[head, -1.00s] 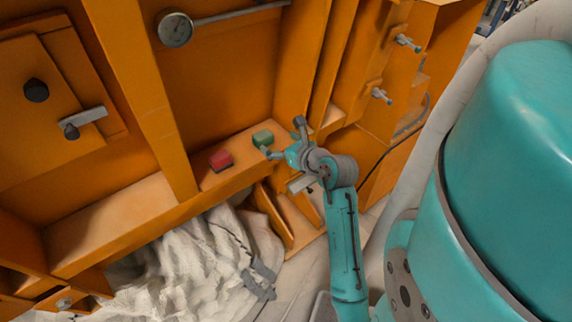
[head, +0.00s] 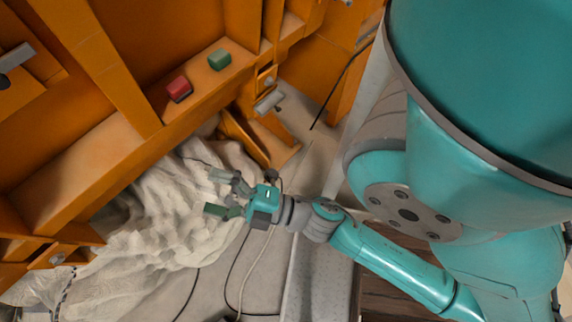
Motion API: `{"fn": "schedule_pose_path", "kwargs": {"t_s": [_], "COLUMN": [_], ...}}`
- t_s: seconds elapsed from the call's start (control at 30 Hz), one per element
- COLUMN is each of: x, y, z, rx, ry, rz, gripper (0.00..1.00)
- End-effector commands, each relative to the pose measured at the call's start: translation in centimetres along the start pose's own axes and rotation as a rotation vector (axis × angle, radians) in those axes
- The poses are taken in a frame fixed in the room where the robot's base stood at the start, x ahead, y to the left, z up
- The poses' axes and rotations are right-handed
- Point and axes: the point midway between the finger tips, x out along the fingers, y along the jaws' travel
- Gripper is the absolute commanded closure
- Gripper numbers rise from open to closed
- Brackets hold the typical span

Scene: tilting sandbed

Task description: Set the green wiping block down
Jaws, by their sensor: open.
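The green wiping block (head: 219,59) rests on the orange ledge (head: 205,82) in the upper middle of the head view. A red block (head: 179,88) lies to its left on the same ledge, with a gap between them. My gripper (head: 213,192) is open and empty, with its fingers apart and pointing left. It is well below the green block in the picture, in front of the pale crumpled cloth-like surface, and touches neither block.
The orange frame (head: 110,60) rises behind and left of the ledge. The pale crumpled material (head: 165,220) spreads below the ledge. A metal handle (head: 268,101) sticks out right of the ledge. Dark cables (head: 235,265) run over the grey floor.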

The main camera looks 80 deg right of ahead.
Motion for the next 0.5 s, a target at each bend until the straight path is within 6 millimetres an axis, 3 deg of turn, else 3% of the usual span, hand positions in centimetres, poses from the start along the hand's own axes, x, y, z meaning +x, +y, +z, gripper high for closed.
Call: {"fn": "schedule_pose_path", "kwargs": {"t_s": [0.3,0.5], "x": [-10.2,-14.9], "y": [-3.2,-4.8], "z": [-0.5,-0.2], "rx": [0.797,1.076], "ry": [-0.272,-0.442], "rz": [-0.170,-0.269], "gripper": [0.05,0.05]}}
